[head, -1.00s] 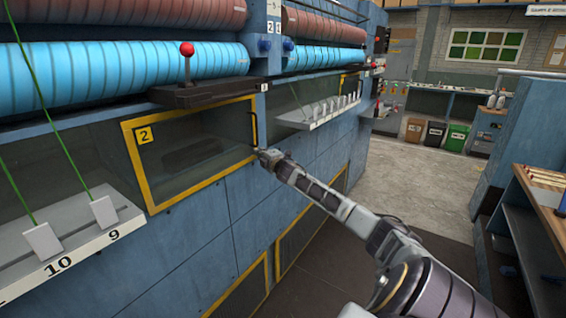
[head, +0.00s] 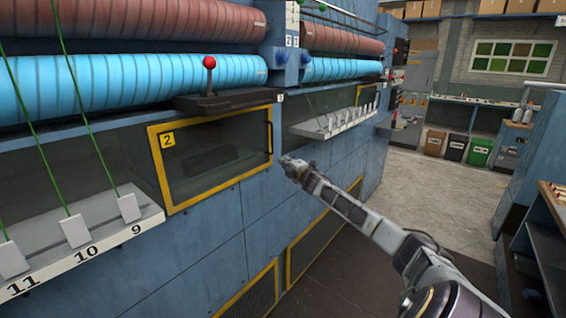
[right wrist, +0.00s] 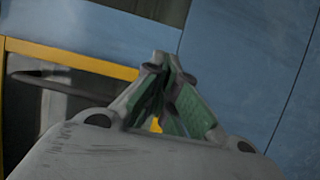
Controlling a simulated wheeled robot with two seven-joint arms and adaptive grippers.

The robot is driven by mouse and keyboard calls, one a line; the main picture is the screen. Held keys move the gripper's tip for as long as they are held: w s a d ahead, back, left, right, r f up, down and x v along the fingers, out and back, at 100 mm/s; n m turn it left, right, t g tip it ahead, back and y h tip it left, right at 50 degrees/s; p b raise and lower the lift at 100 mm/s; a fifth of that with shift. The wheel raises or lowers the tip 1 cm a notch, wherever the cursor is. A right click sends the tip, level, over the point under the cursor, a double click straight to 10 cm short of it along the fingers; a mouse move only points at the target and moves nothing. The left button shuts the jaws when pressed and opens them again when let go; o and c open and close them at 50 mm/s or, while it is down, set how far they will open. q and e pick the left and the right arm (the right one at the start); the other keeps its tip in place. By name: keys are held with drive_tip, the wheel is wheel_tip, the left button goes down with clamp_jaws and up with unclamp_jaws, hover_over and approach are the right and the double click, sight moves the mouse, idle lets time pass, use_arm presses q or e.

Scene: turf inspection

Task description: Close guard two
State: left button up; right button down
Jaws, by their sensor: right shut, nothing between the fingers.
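Guard two (head: 217,197) is a clear panel in a yellow frame with a "2" label (head: 168,140), set in the blue machine front. Its frame sits flush in the opening in the head view, so it looks closed. A black handle (head: 269,137) stands upright at its right side. My right gripper (head: 286,161) is shut and empty, just right of the guard's right edge and apart from the handle. In the right wrist view, my right gripper (right wrist: 168,85) shows its green pads together; the yellow frame (right wrist: 75,58) and dark handle (right wrist: 60,84) lie to the left. My left gripper is out of view.
A lever with a red knob (head: 209,63) stands on a dark ledge above the guard. Numbered shelves with white tabs flank it, the left one (head: 85,245) with green yarns. A blue bench (head: 545,190) stands at right. The floor between is clear.

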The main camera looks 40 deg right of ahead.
drive_tip(key=s+d+b, duration=0.1)
drive_tip(key=s+d, duration=0.4)
drive_tip(key=d, duration=0.1)
drive_tip(key=shift+d+b, duration=0.35)
drive_tip(key=shift+b, duration=0.05)
drive_tip(key=shift+s, duration=0.1)
idle(0.4)
idle(0.4)
